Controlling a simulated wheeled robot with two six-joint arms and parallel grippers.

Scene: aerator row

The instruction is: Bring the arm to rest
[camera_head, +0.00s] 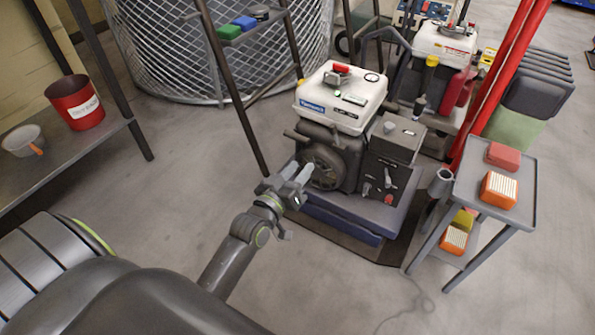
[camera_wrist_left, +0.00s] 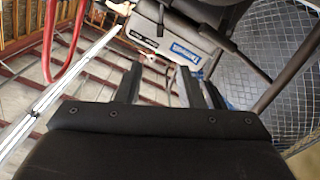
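My left arm reaches in from the lower left of the head view. Its gripper (camera_head: 298,172) is in front of the engine unit (camera_head: 345,150), close to the round starter housing (camera_head: 322,165). I cannot tell whether it touches the housing. In the left wrist view the gripper's dark fingers (camera_wrist_left: 160,85) stand apart, with nothing visible held between them. The engine's white fuel tank (camera_wrist_left: 172,30) with its blue label shows beyond them. My right gripper is not in view.
A small grey cart (camera_head: 525,195) with orange and red items stands at the right. A dark bench (camera_head: 100,145) with a red bucket (camera_head: 75,102) is at the left. A step rack (camera_head: 232,90) stands behind. The floor (camera_head: 340,285) in front is clear.

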